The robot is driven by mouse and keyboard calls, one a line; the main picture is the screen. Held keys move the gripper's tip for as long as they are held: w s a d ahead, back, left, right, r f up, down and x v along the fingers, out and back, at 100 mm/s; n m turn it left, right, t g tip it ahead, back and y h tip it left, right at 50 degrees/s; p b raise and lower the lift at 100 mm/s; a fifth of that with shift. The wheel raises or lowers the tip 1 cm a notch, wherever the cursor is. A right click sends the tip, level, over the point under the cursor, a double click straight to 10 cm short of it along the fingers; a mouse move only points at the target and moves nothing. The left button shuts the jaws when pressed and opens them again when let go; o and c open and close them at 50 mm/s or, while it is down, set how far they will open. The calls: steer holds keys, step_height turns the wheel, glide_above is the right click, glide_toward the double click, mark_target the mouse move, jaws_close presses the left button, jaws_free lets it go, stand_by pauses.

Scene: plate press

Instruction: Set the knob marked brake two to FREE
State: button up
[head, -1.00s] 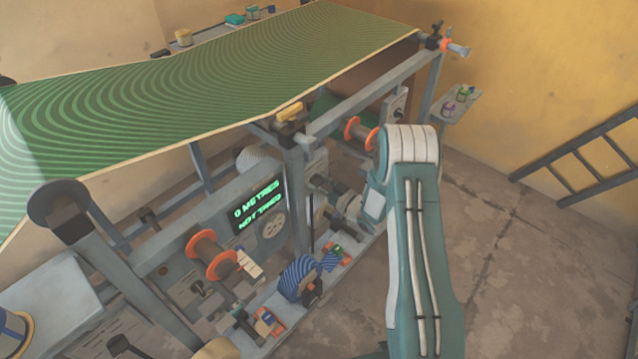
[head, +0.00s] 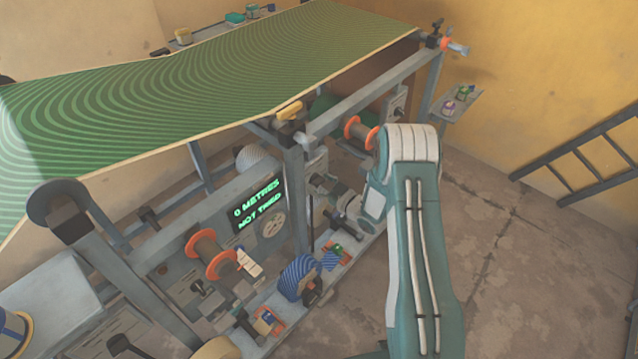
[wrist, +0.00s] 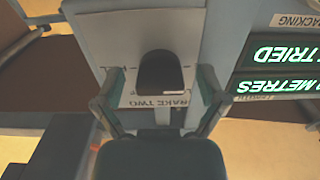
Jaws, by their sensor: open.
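The brake two knob (wrist: 160,75) is dark and rounded, on a pale grey panel (wrist: 105,38) in the wrist view. A small white mark shows at its lower edge. Its label, BRAKE TWO (wrist: 165,101), appears upside down just below it in the picture. My gripper (wrist: 161,82) is open, with one finger to each side of the knob and gaps beside it. I cannot tell how deep the fingertips reach. The FREE marking is not readable. In the head view my arm hides much of this area and the knob cannot be made out.
A green-lit display (head: 259,205) reads 0 METRES, NOT TRIED; part of it is right of the knob in the wrist view. Orange-flanged spools (head: 211,254), posts and rails crowd the machine. A green striped sheet (head: 220,75) spans above. Floor at right is clear before a ladder (head: 590,155).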

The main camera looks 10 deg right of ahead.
steer(key=v, duration=1.2)
stand_by(0.4)
